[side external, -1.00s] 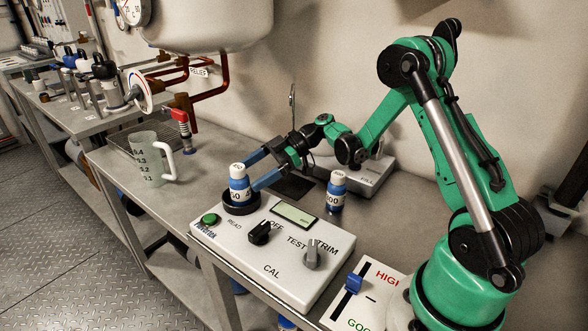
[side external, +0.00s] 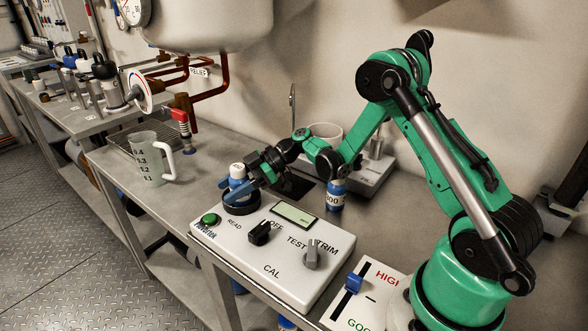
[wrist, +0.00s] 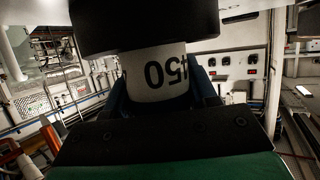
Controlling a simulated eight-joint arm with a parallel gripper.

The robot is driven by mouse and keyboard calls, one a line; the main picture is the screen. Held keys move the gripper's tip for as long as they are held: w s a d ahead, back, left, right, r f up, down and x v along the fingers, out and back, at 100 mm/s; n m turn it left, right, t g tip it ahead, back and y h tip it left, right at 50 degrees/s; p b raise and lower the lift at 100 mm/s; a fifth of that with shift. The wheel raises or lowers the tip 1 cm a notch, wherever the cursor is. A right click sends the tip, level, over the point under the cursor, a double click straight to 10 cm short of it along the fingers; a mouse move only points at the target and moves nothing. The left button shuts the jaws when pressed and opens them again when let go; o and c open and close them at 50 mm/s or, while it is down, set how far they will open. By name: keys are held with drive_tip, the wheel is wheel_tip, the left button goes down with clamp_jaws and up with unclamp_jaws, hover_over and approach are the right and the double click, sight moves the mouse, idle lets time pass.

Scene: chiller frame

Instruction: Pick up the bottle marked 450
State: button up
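In the wrist view the bottle's label (wrist: 157,72) reads 450 upside down. My gripper (side external: 239,190) is at the bottle, with its blue fingers on both sides of it. In the wrist view the fingers flank the bottle closely; whether they press on it I cannot tell. A second blue bottle (side external: 336,195), its label partly reading 00, stands behind the box, partly covered by my arm.
The white meter box (side external: 270,262) has a green button, knobs and a display. A clear measuring jug (side external: 147,160) stands to the left. A scale (side external: 362,180) with a white container is behind my arm. A HIGH/GOOD panel (side external: 362,295) lies at the front right.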

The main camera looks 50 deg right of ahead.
clamp_jaws()
drive_tip(key=shift+r, duration=0.1)
